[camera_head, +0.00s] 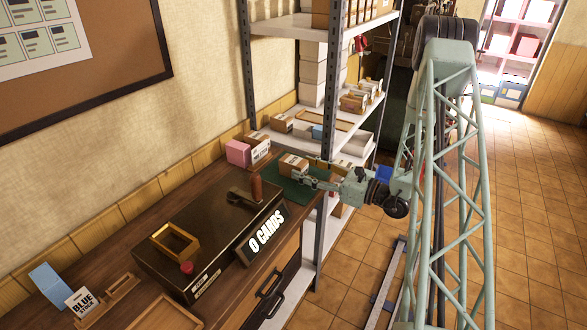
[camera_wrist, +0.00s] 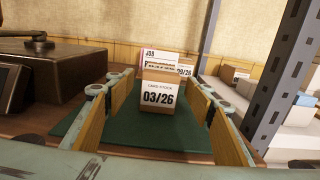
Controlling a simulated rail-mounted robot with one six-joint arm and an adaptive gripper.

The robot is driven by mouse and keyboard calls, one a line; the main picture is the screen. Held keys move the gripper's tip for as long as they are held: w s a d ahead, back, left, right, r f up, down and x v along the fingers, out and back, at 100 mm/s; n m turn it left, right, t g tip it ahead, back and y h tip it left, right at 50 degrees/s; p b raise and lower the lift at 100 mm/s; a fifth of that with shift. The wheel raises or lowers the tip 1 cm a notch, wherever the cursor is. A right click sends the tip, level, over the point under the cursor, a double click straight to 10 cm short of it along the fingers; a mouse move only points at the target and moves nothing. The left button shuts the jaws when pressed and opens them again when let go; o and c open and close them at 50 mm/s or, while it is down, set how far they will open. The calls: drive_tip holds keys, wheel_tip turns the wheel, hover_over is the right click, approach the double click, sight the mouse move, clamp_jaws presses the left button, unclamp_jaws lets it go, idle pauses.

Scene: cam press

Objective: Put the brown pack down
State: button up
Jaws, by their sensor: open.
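The brown pack (camera_wrist: 158,94) has a white label reading "CARD STOCK 03/26" and stands upright on a dark green mat (camera_wrist: 91,142). In the head view the pack (camera_head: 292,165) sits on the mat (camera_head: 290,196) at the far end of the counter. My gripper (camera_wrist: 157,110) is open, with a wooden-faced finger on each side of the pack and a visible gap on both sides. In the head view my gripper (camera_head: 308,179) reaches in from the right, close to the pack. The pack's lower back is hidden.
The pink box (camera_head: 238,152) is left of the mat. A dark press (camera_head: 210,235) with a "0 CARDS" sign (camera_head: 268,232) fills the middle counter. A shelf post (camera_wrist: 283,72) rises close on the right.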

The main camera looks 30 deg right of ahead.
sight(293, 163)
drive_tip(key=shift+w+a, duration=0.1)
drive_tip(key=shift+w, duration=0.05)
drive_tip(key=shift+b+x, duration=0.5)
drive_tip(key=shift+x, duration=1.9)
drive_tip(key=shift+r, duration=0.15)
drive_tip(key=shift+c, duration=0.7)
drive_tip(key=c, duration=1)
drive_tip(key=shift+w+r, duration=0.1)
drive_tip(key=shift+r+p, duration=0.95)
drive_tip(key=shift+r, duration=3.95)
